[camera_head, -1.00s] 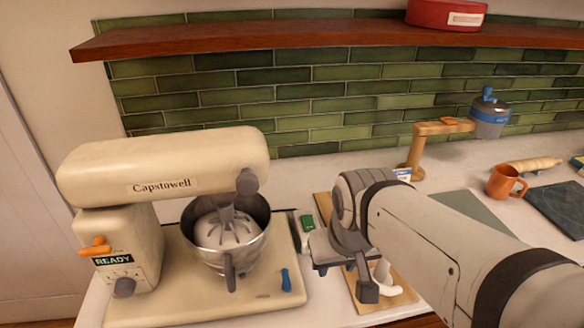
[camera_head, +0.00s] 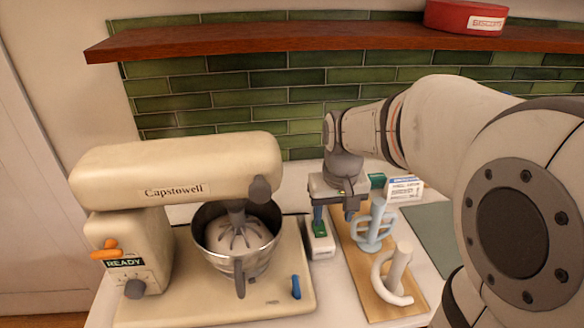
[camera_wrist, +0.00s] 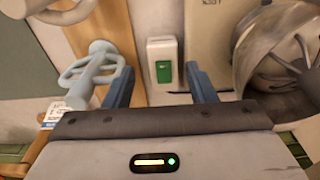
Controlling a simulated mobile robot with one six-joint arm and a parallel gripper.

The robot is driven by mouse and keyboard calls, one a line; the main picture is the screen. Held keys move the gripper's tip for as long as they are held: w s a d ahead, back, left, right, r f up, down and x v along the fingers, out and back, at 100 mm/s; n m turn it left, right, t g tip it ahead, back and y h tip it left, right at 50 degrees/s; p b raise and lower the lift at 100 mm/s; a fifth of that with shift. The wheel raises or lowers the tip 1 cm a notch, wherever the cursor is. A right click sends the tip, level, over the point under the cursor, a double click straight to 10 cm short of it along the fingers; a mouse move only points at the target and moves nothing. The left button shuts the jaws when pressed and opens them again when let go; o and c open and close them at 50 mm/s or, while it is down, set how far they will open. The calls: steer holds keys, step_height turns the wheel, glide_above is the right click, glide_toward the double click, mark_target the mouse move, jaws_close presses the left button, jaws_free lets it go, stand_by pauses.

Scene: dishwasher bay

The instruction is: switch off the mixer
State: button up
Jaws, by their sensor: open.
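The cream mixer (camera_head: 175,170) stands at the left in the head view, its head lowered and a whisk (camera_head: 240,230) in its steel bowl (camera_head: 212,226). Its display (camera_head: 125,263) reads READY. An orange lever (camera_head: 105,252) and a dark knob (camera_head: 134,288) sit on its left end; a blue lever (camera_head: 296,287) is on its base. A white box with a green switch (camera_head: 319,228) stands right of the base. My gripper (camera_head: 334,213) is open above this box. In the wrist view the switch (camera_wrist: 163,71) shows between and beyond my open fingers (camera_wrist: 160,86), apart from them.
A wooden board (camera_head: 352,250) right of the box holds a pale blue beater (camera_head: 376,228) and a white hook (camera_head: 398,270), close to my gripper. A white-and-blue card (camera_head: 404,188) stands behind. A wooden shelf (camera_head: 250,42) with a red tin (camera_head: 462,17) runs above.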

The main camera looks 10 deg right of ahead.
steer(key=g, duration=0.1)
glide_above(320, 229)
step_height(320, 229, down, 4)
steer(key=shift+f+p, duration=0.7)
steer(key=shift+f, duration=3.15)
steer(key=c, duration=1)
steer(key=shift+w+r+g+p, duration=0.15)
steer(key=shift+r+g+p, duration=0.15)
steer(key=shift+g+p, duration=0.55)
steer(key=shift+w+f+g+p, duration=0.25)
steer(key=shift+g+p, duration=0.5)
steer(key=shift+p, duration=0.2)
steer(key=o, duration=1)
